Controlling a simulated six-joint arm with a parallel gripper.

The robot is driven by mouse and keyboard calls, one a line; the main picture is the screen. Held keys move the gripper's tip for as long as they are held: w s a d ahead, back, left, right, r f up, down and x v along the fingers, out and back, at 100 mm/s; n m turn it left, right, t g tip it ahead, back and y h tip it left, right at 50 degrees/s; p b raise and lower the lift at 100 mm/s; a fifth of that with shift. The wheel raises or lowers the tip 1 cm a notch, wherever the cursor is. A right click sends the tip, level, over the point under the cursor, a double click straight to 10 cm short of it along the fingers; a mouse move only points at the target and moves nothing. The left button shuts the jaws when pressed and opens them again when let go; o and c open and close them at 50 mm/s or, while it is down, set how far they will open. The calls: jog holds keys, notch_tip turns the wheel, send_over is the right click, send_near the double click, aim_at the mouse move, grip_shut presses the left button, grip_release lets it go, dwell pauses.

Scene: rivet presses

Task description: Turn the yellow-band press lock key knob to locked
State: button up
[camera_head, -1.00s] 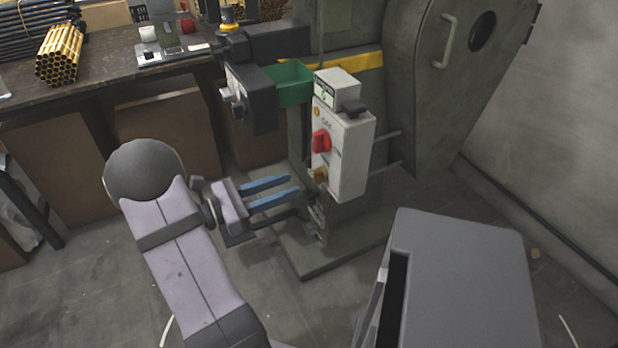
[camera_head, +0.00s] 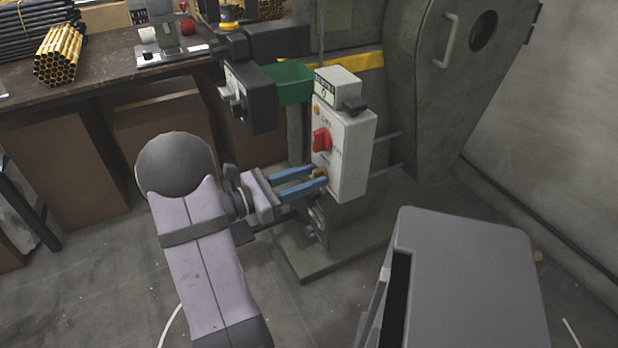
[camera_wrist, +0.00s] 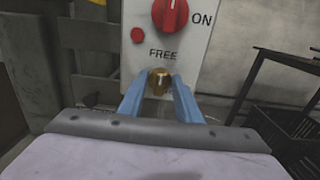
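The yellow-band press (camera_head: 345,62) stands at the back with a yellow stripe across its frame. A white control box (camera_head: 349,150) on it carries a red rotary knob (camera_head: 321,140) and, below that, a small brass key knob (camera_head: 319,172). My gripper (camera_head: 318,173) is level with the brass knob, its two blue fingers spread and pointing at the box. In the wrist view the brass knob (camera_wrist: 160,82) sits between the fingertips, under the word FREE, with a gap visible on the left side. I cannot tell whether the right finger touches it.
A workbench (camera_head: 105,75) with brass tubes (camera_head: 60,55) is at the left. A grey cabinet (camera_head: 465,270) stands at the front right. Floor around the press base is clear.

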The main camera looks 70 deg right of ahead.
grip_shut()
jog(key=shift+m, duration=0.3)
jog(key=m+b, duration=0.1)
jog(key=m, duration=0.2)
jog(key=shift+f+m, duration=0.1)
jog(key=shift+m, duration=0.2)
jog(key=m+b, duration=0.5)
jog(key=m, duration=0.2)
jog(key=m+b, duration=0.6)
jog(key=shift+s+a+f+m, duration=0.1)
jog(key=shift+a+f+m, duration=0.1)
jog(key=shift+m, duration=0.2)
